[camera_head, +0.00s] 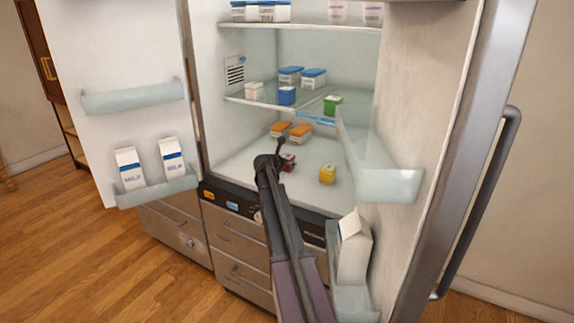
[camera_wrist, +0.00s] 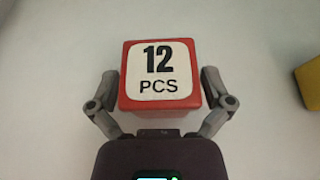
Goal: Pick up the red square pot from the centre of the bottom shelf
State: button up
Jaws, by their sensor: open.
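The red square pot (camera_head: 289,160) sits on the bottom shelf (camera_head: 315,155) of the open fridge, near its centre, partly hidden behind my arm in the head view. In the wrist view the red square pot (camera_wrist: 158,75) shows its white label reading "12 PCS". My gripper (camera_wrist: 160,92) is open, with one finger on each side of the pot's near half. The fingers look close to its sides; I cannot tell whether they touch. In the head view my gripper (camera_head: 277,157) is at the pot, its fingers mostly hidden.
A yellow pot (camera_head: 327,174) stands to the right on the same shelf; its edge shows in the wrist view (camera_wrist: 309,78). Orange-lidded tubs (camera_head: 290,131) stand behind. The right door's clear bin (camera_head: 385,175) juts in beside the shelf. A glass shelf (camera_head: 265,100) with tubs is above.

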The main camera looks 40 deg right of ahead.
aim_at(287, 157)
jog(key=c, duration=1.1)
jog(key=shift+r, duration=0.15)
notch_tip(287, 157, up, 3)
jog(key=p, duration=0.3)
jog(key=shift+r+p, duration=0.2)
jog(key=shift+p, duration=0.1)
jog(key=s+a, duration=0.2)
jog(key=s, duration=0.2)
jog(key=s+a+r+p, duration=0.1)
jog(key=s+a, duration=0.2)
jog(key=s, duration=0.2)
jog(key=s+a, duration=0.3)
jog(key=s, duration=0.1)
jog(key=shift+s+a+r, duration=0.15)
jog(key=shift+s, duration=0.2)
